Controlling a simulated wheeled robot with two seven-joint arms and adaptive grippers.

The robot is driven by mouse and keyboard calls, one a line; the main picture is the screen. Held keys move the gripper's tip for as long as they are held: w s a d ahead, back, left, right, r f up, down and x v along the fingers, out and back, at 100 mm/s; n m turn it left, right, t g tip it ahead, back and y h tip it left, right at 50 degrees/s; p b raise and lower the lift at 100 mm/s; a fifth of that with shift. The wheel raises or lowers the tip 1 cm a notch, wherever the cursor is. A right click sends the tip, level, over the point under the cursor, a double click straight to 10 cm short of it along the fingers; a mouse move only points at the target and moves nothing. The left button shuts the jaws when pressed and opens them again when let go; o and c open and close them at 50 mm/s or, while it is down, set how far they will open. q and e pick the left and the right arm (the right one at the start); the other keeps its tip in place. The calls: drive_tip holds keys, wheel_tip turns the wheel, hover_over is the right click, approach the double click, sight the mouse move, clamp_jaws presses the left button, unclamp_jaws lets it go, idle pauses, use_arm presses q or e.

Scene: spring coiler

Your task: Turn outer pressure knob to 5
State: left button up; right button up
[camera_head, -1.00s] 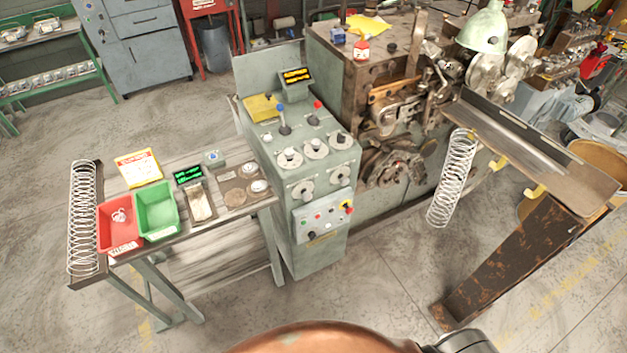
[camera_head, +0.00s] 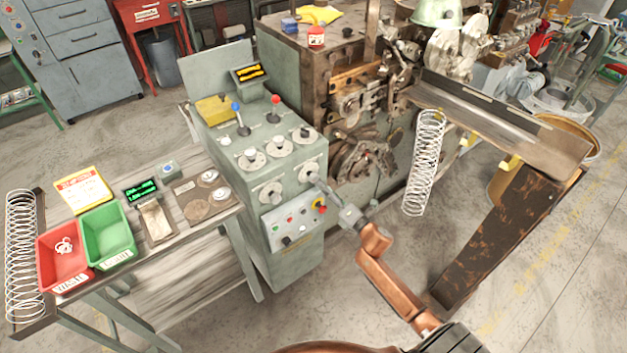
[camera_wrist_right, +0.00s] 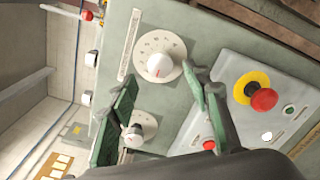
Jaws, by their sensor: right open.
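The green control cabinet (camera_head: 285,235) carries two white dial knobs on its front face, a left one (camera_head: 270,193) and a right one (camera_head: 309,173). My right gripper (camera_head: 318,184) is at the right front knob. In the wrist view its two green fingers (camera_wrist_right: 162,75) are open, with the right front knob (camera_wrist_right: 158,58) just beyond and between the tips; I cannot tell whether they touch it. The left front knob (camera_wrist_right: 138,128) is partly behind the left finger. My left gripper is out of view.
A red emergency stop (camera_wrist_right: 265,98) on a yellow collar sits close to the right finger. More knobs (camera_head: 278,147) and levers (camera_head: 241,121) stand on the cabinet top. A hanging spring (camera_head: 424,160) and a metal chute (camera_head: 500,115) are to the right.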

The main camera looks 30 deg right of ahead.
sight(316, 179)
drive_tip(key=w, duration=0.7)
drive_tip(key=shift+w+a, duration=0.25)
drive_tip(key=shift+a, duration=0.05)
drive_tip(key=shift+c, duration=0.4)
drive_tip(key=c, duration=1.1)
